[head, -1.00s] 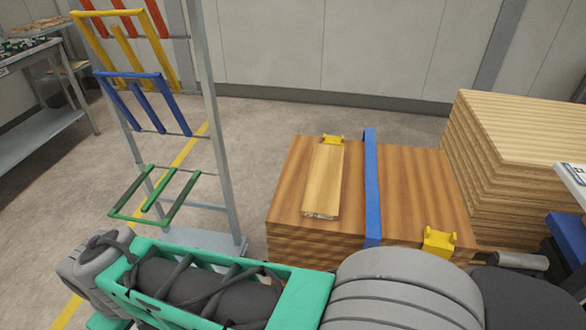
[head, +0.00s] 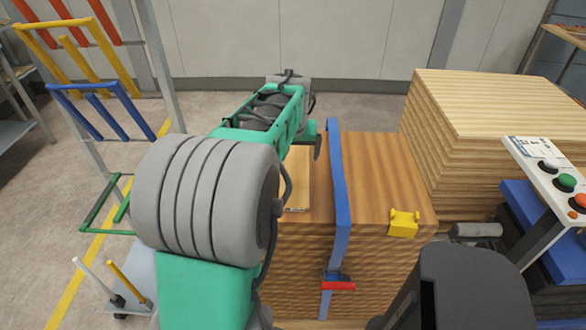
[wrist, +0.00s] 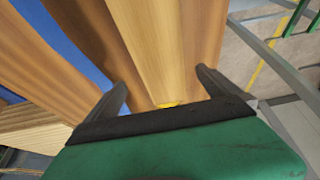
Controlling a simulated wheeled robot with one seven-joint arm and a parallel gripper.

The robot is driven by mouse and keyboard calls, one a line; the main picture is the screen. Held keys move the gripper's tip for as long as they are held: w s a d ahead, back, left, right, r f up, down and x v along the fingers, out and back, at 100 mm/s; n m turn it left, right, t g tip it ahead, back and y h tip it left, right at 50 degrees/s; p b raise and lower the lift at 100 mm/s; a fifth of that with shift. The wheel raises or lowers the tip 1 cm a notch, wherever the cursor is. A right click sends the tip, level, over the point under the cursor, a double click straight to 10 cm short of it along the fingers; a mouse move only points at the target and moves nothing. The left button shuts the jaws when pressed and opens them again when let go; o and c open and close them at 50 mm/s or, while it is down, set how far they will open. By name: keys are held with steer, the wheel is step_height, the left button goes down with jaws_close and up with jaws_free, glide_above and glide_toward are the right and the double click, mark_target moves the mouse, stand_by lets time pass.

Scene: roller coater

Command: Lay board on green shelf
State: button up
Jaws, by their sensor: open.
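The light wood board (head: 296,192) lies flat on the brown stack. In the head view my arm hides most of it; the wrist view shows it running lengthwise (wrist: 165,45). My gripper (wrist: 162,82) is open and empty, with one finger on each side of the board in the picture. I cannot tell its height above the board or whether the fingers touch it. The green shelf (head: 97,216) is the lowest coloured shelf on the rack at left. My arm partly covers its right side.
A blue strap (head: 339,170) runs over the stack beside the board. A yellow clip (head: 403,222) sits on the stack's corner. Blue (head: 88,108) and yellow (head: 75,40) shelves are above the green one. A pale wood stack (head: 490,135) and control panel (head: 553,175) stand right.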

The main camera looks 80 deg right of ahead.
mark_target(293, 166)
steer(key=x, duration=0.7)
steer(key=shift+f+p, duration=0.2)
steer(key=shift+p, duration=0.15)
steer(key=shift+a, duration=0.1)
steer(key=c, duration=1.5)
steer(key=shift+r, duration=0.2)
steer(key=shift+c, duration=1.4)
